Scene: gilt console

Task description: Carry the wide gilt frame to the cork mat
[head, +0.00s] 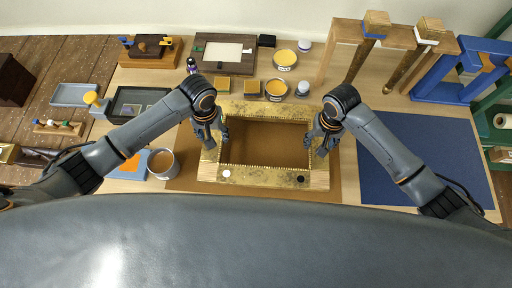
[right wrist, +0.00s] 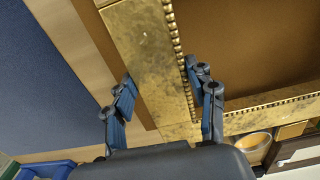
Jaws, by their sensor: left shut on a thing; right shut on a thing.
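The wide gilt frame (head: 262,176) is in the middle of the head view, its ornate gold bars around an open centre. The brown cork mat (head: 185,178) shows through the opening and beyond the frame's sides. The frame is over the mat; I cannot tell whether it touches it. My left gripper (head: 217,138) is shut on the frame's left bar. My right gripper (head: 317,146) is shut on the right bar. In the right wrist view its fingers (right wrist: 160,78) straddle the gilt bar (right wrist: 147,45), with the mat (right wrist: 235,45) below.
A blue mat (head: 415,150) lies to the right. Wooden and blue stands (head: 350,50) rise at the back right. Yellow-filled tubs (head: 276,89) and small blocks are behind the frame. A grey mug (head: 161,163) and trays (head: 135,101) are to the left.

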